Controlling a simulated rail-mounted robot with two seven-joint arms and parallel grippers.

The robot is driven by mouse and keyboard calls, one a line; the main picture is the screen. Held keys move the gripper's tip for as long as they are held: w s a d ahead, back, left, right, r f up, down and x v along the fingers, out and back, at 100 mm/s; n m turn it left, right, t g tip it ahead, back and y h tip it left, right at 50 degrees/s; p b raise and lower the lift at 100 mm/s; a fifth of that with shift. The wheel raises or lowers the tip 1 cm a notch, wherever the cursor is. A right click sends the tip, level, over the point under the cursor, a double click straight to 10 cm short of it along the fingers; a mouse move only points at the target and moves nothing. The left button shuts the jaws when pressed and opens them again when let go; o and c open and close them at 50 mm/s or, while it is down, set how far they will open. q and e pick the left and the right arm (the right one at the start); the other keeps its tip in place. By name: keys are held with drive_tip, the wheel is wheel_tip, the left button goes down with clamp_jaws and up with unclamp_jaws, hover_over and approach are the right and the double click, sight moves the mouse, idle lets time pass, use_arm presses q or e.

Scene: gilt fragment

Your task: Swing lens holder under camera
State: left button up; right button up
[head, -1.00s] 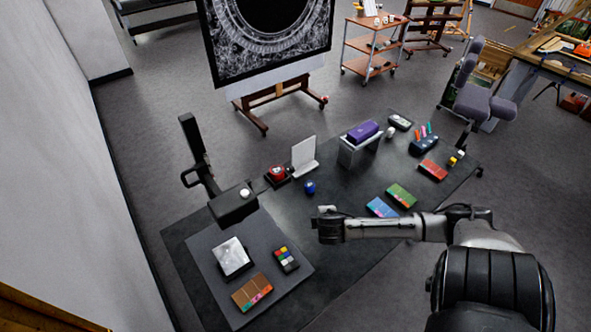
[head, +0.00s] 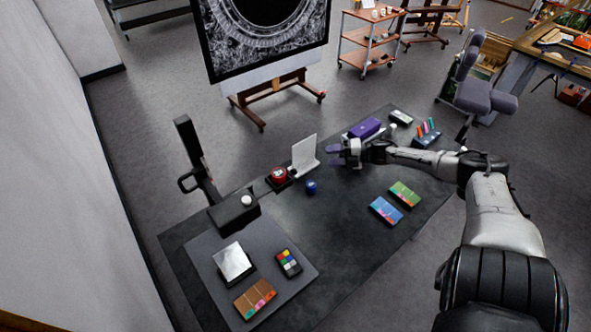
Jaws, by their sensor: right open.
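A black camera stand (head: 188,145) rises at the left end of the dark table, with a side loop partway up. A black boxy head with a white knob, likely the camera (head: 228,213), sits at its front. I cannot pick out the lens holder for certain. A shiny silver square plate (head: 232,261) lies on the grey mat in front of the boxy head. My right gripper (head: 338,152) is open and empty, above the table by the purple block (head: 365,128), far from the stand. It partly hides the block's grey holder. My left gripper is out of view.
A red button (head: 279,175), a white upright panel (head: 303,157) and a blue ball (head: 311,187) stand between gripper and camera stand. Blue (head: 385,211) and green (head: 405,194) boxes lie nearer. The table's middle (head: 320,235) is clear.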

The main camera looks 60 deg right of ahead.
sight(294, 172)
drive_tip(key=s+a+r+n+g+y, duration=0.1)
drive_tip(key=s+a+r+n+y, duration=0.3)
drive_tip(key=y, duration=0.3)
drive_tip(key=shift+n, duration=0.8)
drive_tip(key=x, duration=0.5)
drive_tip(key=p+x, duration=0.1)
drive_tip(key=x, duration=0.4)
drive_tip(key=f+x, duration=0.1)
drive_tip(key=x, duration=0.4)
drive_tip(key=shift+a+f+p, duration=0.1)
drive_tip(key=shift+a+p, duration=0.15)
drive_tip(key=shift+p, duration=0.1)
drive_tip(key=c, duration=0.5)
clamp_jaws()
